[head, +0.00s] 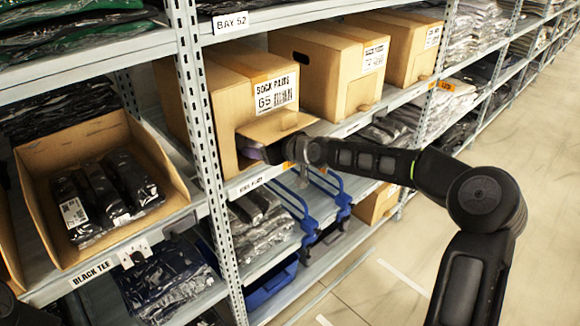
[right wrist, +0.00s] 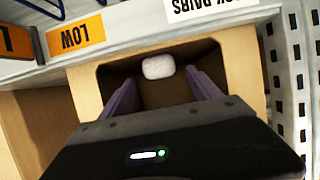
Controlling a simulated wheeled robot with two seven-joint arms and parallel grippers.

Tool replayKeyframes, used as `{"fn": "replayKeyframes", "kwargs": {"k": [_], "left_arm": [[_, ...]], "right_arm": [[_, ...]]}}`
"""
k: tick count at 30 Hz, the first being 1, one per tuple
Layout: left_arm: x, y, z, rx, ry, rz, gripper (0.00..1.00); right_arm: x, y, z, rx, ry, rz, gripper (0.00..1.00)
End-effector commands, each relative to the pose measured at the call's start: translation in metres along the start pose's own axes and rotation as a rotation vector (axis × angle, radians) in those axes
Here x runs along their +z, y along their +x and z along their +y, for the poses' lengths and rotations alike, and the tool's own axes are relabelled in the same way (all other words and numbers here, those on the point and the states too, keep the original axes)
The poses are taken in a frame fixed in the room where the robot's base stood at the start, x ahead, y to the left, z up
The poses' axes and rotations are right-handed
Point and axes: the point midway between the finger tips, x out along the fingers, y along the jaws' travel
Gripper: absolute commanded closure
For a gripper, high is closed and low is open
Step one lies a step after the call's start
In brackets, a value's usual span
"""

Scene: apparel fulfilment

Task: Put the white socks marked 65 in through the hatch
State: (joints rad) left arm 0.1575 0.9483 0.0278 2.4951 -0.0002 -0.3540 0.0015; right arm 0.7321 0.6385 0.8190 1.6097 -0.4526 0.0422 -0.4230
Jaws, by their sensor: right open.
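The sock box (head: 235,75) has a label reading SOCK PAIRS and what looks like 65. Its front hatch flap (head: 280,124) stands out over the opening. My right gripper (head: 250,152) reaches into the hatch, mostly hidden by the flap and box in the head view. In the right wrist view my right gripper (right wrist: 161,79) is open, its purple fingers inside the hatch opening (right wrist: 85,80). A small rounded white thing, seemingly the white socks (right wrist: 158,67), lies inside between and beyond the fingertips, with gaps either side. My left gripper is out of view.
Two more cartons (head: 325,70) (head: 408,50) stand to the right on the same shelf. A steel upright (head: 205,130) is close left of the hatch. An open carton (head: 165,165) of dark packs is further left. The aisle floor (head: 480,120) is clear.

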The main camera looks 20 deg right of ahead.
Motion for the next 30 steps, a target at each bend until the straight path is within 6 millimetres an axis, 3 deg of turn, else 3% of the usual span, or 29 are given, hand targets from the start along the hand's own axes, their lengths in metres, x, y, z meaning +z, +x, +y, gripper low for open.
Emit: {"fn": "replayKeyframes", "kwargs": {"k": [6,18,30], "left_arm": [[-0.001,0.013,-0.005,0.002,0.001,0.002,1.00],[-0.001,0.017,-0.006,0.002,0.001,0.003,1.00],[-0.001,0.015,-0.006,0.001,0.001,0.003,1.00]], "right_arm": [[0.019,-0.041,0.003,0.004,0.001,-0.003,0.28],[0.040,-0.097,0.001,0.003,0.000,-0.003,0.28],[0.046,-0.116,0.000,0.000,-0.001,-0.001,0.28]]}}
